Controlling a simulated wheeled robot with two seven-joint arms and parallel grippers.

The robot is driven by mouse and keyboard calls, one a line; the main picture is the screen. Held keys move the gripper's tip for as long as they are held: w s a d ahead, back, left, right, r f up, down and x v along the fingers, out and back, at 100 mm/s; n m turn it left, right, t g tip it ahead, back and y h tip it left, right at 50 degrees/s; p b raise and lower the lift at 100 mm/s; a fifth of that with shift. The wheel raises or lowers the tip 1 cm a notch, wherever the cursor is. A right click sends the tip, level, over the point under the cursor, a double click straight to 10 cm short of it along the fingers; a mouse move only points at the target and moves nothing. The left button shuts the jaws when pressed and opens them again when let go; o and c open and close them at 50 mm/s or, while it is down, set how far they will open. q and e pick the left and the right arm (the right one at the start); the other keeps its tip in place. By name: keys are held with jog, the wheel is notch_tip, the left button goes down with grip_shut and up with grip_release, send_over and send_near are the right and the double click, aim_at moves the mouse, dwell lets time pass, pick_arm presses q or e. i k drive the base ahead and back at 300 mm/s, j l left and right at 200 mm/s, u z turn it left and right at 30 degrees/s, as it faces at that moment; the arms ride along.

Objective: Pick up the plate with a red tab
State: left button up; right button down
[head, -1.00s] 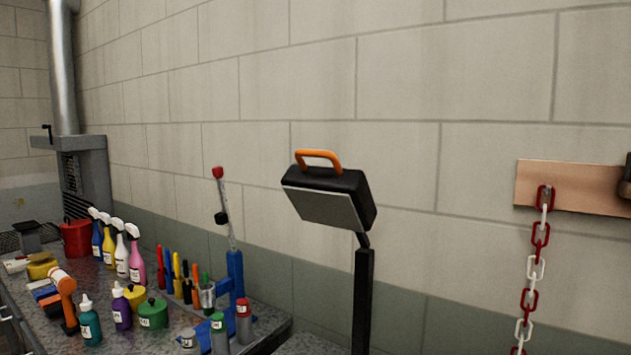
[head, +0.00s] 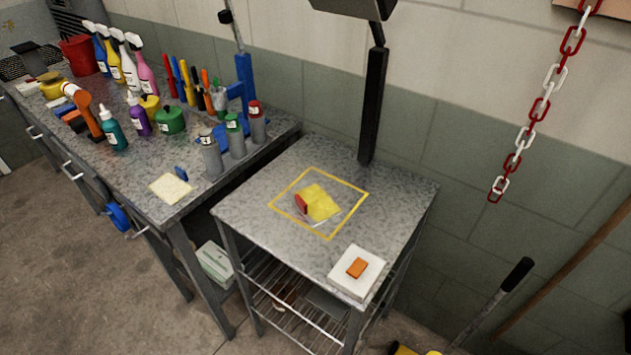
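A small yellow plate (head: 323,203) with a red tab (head: 301,203) on its left side lies on the small grey table (head: 262,178). It sits inside a yellow square outline (head: 347,182) marked on the table top. Something pale shows along the plate's lower edge, too small to make out. Neither of my grippers is in the head view.
A white block with an orange piece (head: 357,268) sits at the table's front right corner. A black post (head: 374,105) rises at its back. The bench (head: 150,212) at left holds bottles and tools. A red-and-white chain (head: 541,108) hangs at right.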

aim_at(318, 206)
jog(key=k+j+u, duration=0.1)
jog(key=k+u, duration=0.25)
jog(key=k+j+u, duration=0.1)
jog(key=u, duration=0.25)
jog(key=k+j+u, duration=0.2)
jog(key=u, duration=0.15)
